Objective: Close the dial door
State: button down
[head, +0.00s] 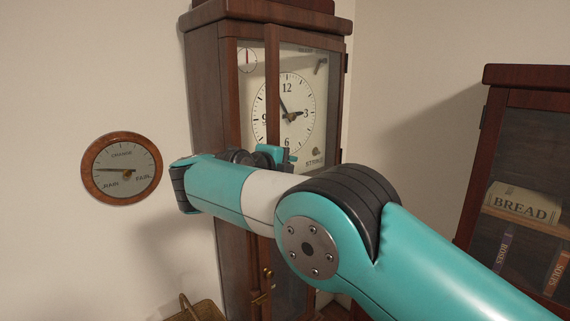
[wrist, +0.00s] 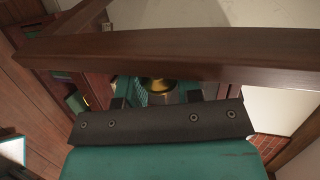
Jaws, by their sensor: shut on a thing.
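The tall dark wood clock has a glazed dial door (head: 272,90) in front of its white dial (head: 288,112). The door stands ajar, with hinges on its right side and its left stile away from the case. My gripper (head: 280,155) is at the lower part of that stile, partly hidden behind my wrist. In the wrist view, the door's wooden frame (wrist: 170,52) crosses above my gripper (wrist: 158,99). A brass knob (wrist: 158,84) shows between the fingers, and the gripper is shut on it. The fingertips' contact is partly hidden.
A lower door with a brass handle (head: 263,287) is below the dial. A round wall gauge (head: 121,168) hangs at left. A glazed cabinet (head: 525,150) with a bread bin stands at right.

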jog(key=shift+w, duration=0.2)
dwell(0.3)
jog(key=c, duration=1.1)
grip_release()
jog(key=o, duration=0.3)
jog(key=shift+w+d, duration=0.1)
jog(key=shift+w, duration=0.05)
